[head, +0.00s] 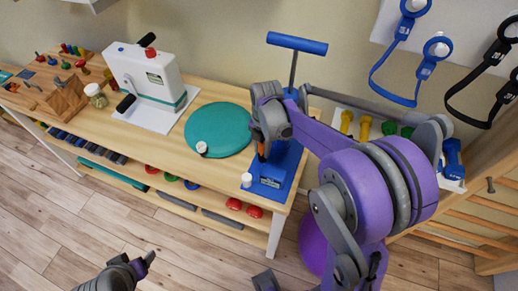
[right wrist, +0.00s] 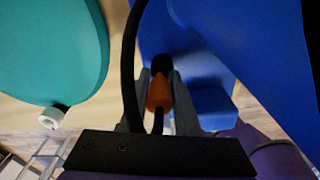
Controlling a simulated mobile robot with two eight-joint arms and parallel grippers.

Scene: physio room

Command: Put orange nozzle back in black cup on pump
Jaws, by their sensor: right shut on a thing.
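The pump (head: 271,178) is blue, with a T-shaped handle (head: 297,43), and stands at the right end of the wooden bench. My right gripper (head: 262,148) is in front of the pump. It is shut on the orange nozzle (right wrist: 160,94), which sits between its two fingers (right wrist: 161,80) in the right wrist view. A black hose (right wrist: 130,65) curves beside the nozzle. A dark round part (right wrist: 162,64) shows at the nozzle's far end; I cannot tell whether it is the black cup or whether the nozzle is in it. My left gripper (head: 146,260) is low at the left, away from the bench.
A teal disc (head: 217,130) lies on the bench left of the pump, with small white-topped items (head: 202,148) (head: 247,180) near it. A white machine (head: 150,80) stands farther left. Coloured dumbbells (head: 362,128) rest on a rack at the right.

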